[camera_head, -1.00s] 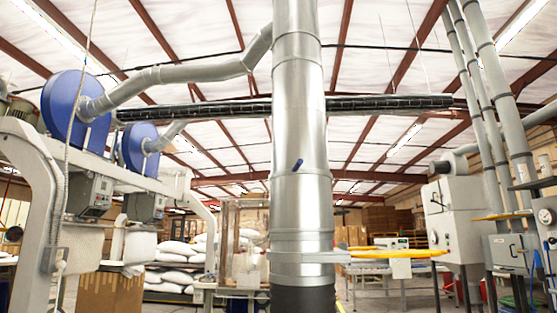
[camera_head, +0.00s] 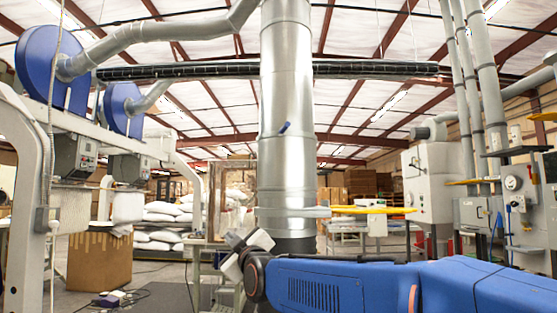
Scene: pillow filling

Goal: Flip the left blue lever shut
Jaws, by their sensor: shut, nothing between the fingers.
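My blue arm reaches in from the lower right. My gripper (camera_head: 237,243) is at its far left end, small and partly hidden by the wrist, low in front of the duct's base. It appears shut and empty, well below the lever and apart from it.
A white machine frame with blue blower housings (camera_head: 122,107) stands at the left. A cardboard box (camera_head: 100,258) is beneath it. A yellow-topped bar (camera_head: 372,209) extends right of the duct. Grey cabinets (camera_head: 430,180) stand at the right. Open floor lies left of my arm.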

